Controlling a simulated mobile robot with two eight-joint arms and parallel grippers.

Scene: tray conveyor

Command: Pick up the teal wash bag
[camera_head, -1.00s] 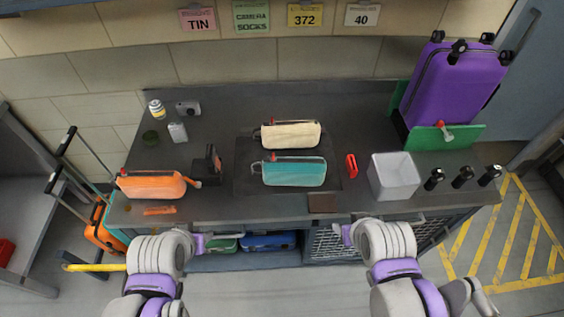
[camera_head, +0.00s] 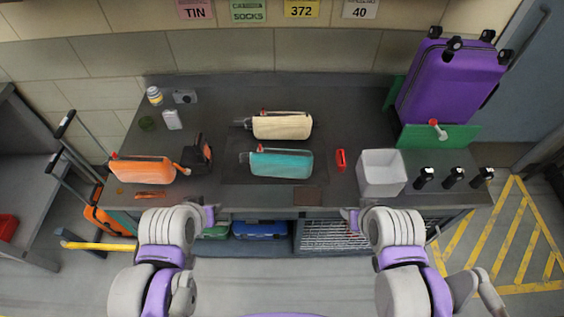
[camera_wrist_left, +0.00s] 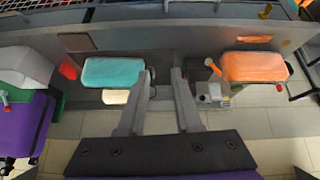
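The teal wash bag (camera_head: 281,163) lies on the dark worktop near the middle, just in front of a cream bag (camera_head: 282,126). It also shows in the left wrist view (camera_wrist_left: 112,72), left of the fingers. My left gripper (camera_head: 208,216) is at the front edge of the worktop, to the left of the teal bag and apart from it. In the left wrist view its two fingers (camera_wrist_left: 163,72) stand apart with nothing between them. My right gripper (camera_head: 350,217) is at the front edge, right of the teal bag; its finger opening is too small to judge.
An orange bag (camera_head: 142,170) and a black device (camera_head: 198,154) stand at the left. A purple suitcase (camera_head: 450,83) stands at the back right.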

